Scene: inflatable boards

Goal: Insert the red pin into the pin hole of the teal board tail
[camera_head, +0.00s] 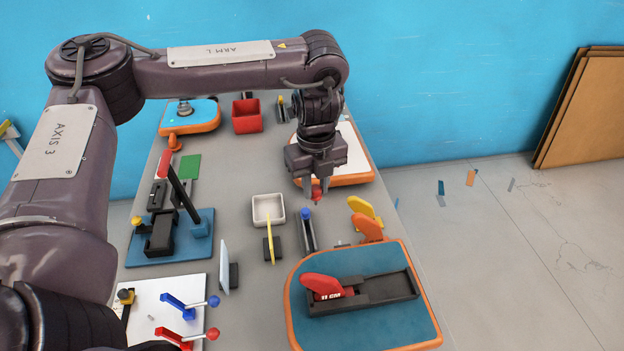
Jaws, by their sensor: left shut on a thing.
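My left gripper (316,190) points down over the middle right of the table, shut on a small red piece that looks like the red pin (316,196). Most of the pin is hidden between the fingers; only a bit of red shows. The teal board (375,262) with an orange rim lies at the near right, in front of and apart from the gripper. A black box with a red fin (322,284) sits on it. I cannot make out the pin hole in its tail. My right gripper is not in view.
A blue-knobbed black piece (307,230) stands just in front of the gripper. Yellow and orange fins (366,227) stand between gripper and teal board. A white tray (268,210) is left of the gripper. A white-topped board (352,142) lies behind it; a red bin (247,117) stands farther back.

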